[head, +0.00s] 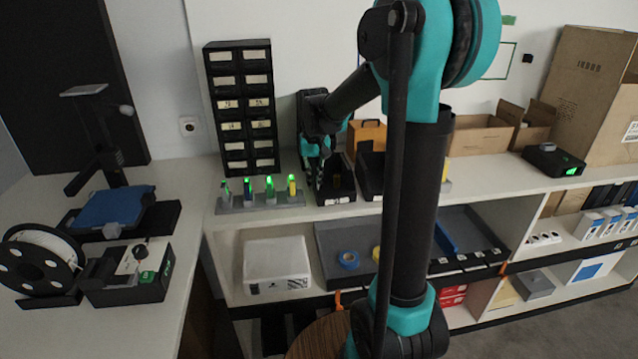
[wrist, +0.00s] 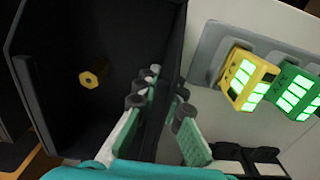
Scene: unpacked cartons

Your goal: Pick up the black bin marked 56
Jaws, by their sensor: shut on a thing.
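A black open-topped bin (head: 341,188) stands on the white shelf top below my gripper (head: 316,163) in the head view. A pale label is on its front, too small to read as 56. In the wrist view the bin (wrist: 105,45) fills the left side, with a yellow hex nut (wrist: 91,79) inside. My gripper (wrist: 165,100) is shut on the bin's side wall, one finger inside and the other outside. My arm hides part of the bin in the head view.
A charger rack with lit batteries (head: 262,199) stands close left of the bin. Another black bin (head: 370,175) is close on the right. A tall black drawer cabinet (head: 240,105) stands behind left. Open cartons (head: 480,135) are farther right.

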